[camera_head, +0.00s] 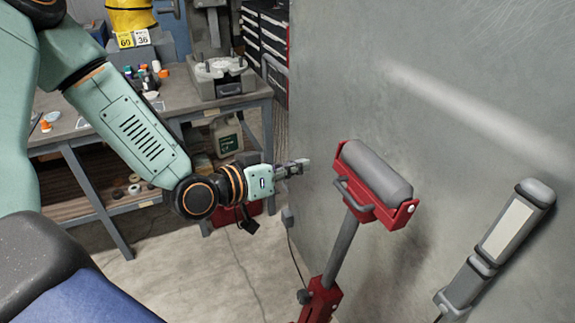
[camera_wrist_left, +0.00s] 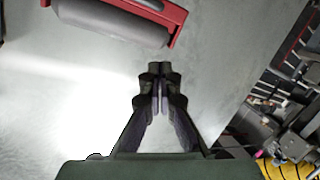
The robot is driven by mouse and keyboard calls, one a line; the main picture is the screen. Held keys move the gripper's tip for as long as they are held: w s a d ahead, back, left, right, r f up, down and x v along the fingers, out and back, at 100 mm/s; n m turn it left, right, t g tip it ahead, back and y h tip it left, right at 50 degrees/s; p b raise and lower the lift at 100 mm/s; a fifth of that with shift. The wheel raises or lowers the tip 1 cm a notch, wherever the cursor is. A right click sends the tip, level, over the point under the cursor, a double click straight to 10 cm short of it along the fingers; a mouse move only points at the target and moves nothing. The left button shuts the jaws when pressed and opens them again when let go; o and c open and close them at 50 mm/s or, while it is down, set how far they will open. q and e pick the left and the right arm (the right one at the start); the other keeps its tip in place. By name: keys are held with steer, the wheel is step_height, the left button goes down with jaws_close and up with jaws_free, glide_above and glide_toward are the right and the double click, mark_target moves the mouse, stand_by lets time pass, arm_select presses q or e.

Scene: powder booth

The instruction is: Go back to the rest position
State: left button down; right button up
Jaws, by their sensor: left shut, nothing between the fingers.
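My left gripper (camera_head: 292,169) is shut and empty, in front of the grey wall panel and to the left of a red roller stand. In the left wrist view the gripper (camera_wrist_left: 159,70) shows with its fingertips together and nothing between them. My left arm comes in from the left and reaches toward the middle of the head view. The red roller stand (camera_head: 368,207) holds a grey roller (camera_head: 376,172) on top; the roller also shows in the left wrist view (camera_wrist_left: 113,22). My right gripper is not in view.
A workbench (camera_head: 235,102) with a machine (camera_head: 221,76) and small coloured caps stands at the back left. A jug (camera_head: 226,135) sits below it. A grey panel (camera_head: 450,130) fills the right side. A long lamp-like device (camera_head: 508,231) is at the lower right. Bare floor lies below the gripper.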

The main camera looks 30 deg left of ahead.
arm_select(q)
steer(key=shift+p+v, duration=0.5)
steer(key=shift+v, duration=0.45)
steer(key=shift+s, duration=0.1)
